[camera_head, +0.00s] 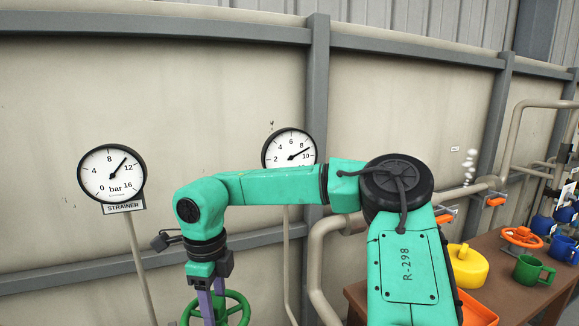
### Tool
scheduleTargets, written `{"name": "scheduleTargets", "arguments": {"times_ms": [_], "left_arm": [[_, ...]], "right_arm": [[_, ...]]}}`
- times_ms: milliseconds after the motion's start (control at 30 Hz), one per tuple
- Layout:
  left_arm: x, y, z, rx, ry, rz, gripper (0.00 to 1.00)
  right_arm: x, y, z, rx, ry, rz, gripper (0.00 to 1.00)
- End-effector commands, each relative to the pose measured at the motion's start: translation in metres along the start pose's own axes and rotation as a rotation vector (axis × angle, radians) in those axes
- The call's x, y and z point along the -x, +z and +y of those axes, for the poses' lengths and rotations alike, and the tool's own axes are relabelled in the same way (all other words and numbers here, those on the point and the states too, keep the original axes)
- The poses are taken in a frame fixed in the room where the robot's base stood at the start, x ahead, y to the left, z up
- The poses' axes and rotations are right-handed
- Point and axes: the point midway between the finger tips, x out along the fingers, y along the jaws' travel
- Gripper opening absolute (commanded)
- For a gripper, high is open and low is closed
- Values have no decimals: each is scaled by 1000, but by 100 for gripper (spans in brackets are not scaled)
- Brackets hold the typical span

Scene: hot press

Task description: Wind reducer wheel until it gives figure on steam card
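A green handwheel (236,304) shows at the bottom edge, its lower part cut off. My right gripper (212,304), with purple fingers, points down at the wheel; its tips are cut off and I cannot tell if it grips. The strainer gauge (112,173) has its needle between 8 and 12 bar. A second gauge (288,151) has its needle between 8 and 10; my arm hides its lower part. A small white card (455,149) is on the wall, its text too small to read; I cannot tell if it is the steam card. My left gripper is not in view.
A brown table (490,246) at right bears an orange handwheel (522,237), a green mug (532,270), a yellow round object (467,268) and an orange tray (478,312). Beige pipes (503,150) and small orange-handled valves (495,202) run along the wall. White steam puffs (469,167) rise there.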

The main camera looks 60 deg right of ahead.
Motion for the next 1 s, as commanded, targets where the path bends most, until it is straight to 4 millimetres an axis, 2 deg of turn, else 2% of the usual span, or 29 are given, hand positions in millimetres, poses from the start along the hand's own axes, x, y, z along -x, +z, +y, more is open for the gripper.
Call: {"name": "scheduleTargets", "arguments": {"times_ms": [33,400,500,767,867,1000], "left_arm": [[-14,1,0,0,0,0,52],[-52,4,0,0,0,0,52],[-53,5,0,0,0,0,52],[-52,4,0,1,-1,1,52],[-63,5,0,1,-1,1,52],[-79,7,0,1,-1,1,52]], "right_arm": [[-6,0,-1,-119,-7,-3,2],[-5,0,-1,-1123,-4,-5,2],[-2,0,-1,-1241,-1,-3,2],[-1,0,0,-1265,0,-2,2],[-4,0,-1,-1442,-3,-3,2],[-5,0,-1,-1852,-4,-7,2]]}}
